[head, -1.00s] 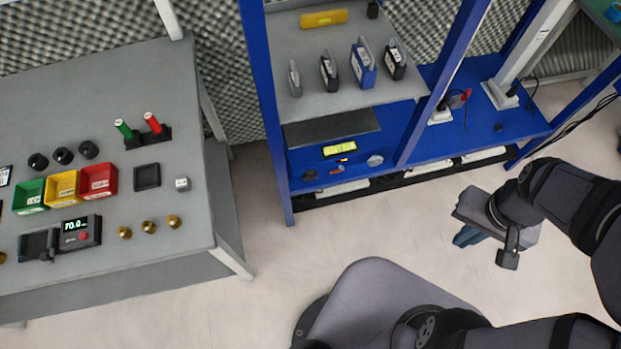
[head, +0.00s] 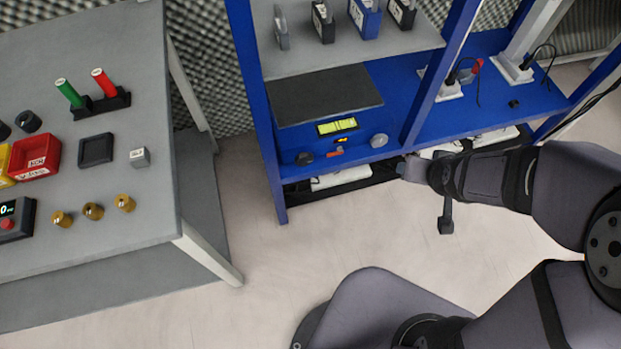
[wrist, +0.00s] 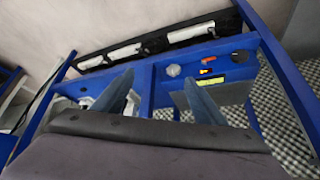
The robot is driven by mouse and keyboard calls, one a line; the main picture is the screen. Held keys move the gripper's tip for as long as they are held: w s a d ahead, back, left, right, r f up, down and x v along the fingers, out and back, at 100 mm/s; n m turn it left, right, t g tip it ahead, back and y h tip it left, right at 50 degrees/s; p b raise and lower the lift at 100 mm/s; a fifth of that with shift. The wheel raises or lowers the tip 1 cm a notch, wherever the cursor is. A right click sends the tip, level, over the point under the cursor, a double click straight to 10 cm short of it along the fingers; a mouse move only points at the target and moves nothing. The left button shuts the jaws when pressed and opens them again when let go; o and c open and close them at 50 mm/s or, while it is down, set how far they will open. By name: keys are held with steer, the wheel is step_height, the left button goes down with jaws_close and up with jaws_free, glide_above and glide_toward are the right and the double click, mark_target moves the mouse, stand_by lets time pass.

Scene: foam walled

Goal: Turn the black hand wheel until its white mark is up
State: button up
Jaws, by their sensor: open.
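The black hand wheel (head: 305,158) is a small dark round shape at the left of the blue rack's lower front. It also shows small in the wrist view (wrist: 240,56), at the right beside a red lever. Its white mark is too small to make out. My gripper (head: 404,168) is in front of the rack's lower edge, to the right of the wheel and apart from it. In the wrist view my two fingers (wrist: 160,80) are spread, with nothing held between them.
A grey round knob (head: 379,141), a red lever (head: 335,153) and a yellow-green display (head: 337,126) are close to the wheel. A blue upright (head: 425,100) stands right of them. A grey table (head: 150,215) with small parts is at the left. The floor between is clear.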

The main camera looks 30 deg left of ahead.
steer(key=w+a+f+n+t+y+b, duration=0.2)
steer(key=w+a+f+b, duration=0.1)
steer(key=a+f+b, duration=0.6)
steer(key=n+t+y+b, duration=0.45)
steer(key=y+b, duration=0.45)
steer(key=b, duration=1.8)
glide_toward(305, 162)
steer(key=shift+m+t, duration=0.25)
steer(key=shift+m, duration=0.1)
steer(key=shift+f+b+x, duration=0.1)
steer(key=shift+b+x, duration=0.4)
steer(key=shift+x, duration=1.5)
steer(key=shift+f+b+x, duration=0.15)
steer(key=shift+b+x, duration=0.35)
steer(key=shift+x, duration=1.55)
steer(key=shift+s+a, duration=0.1)
steer(key=c, duration=1)
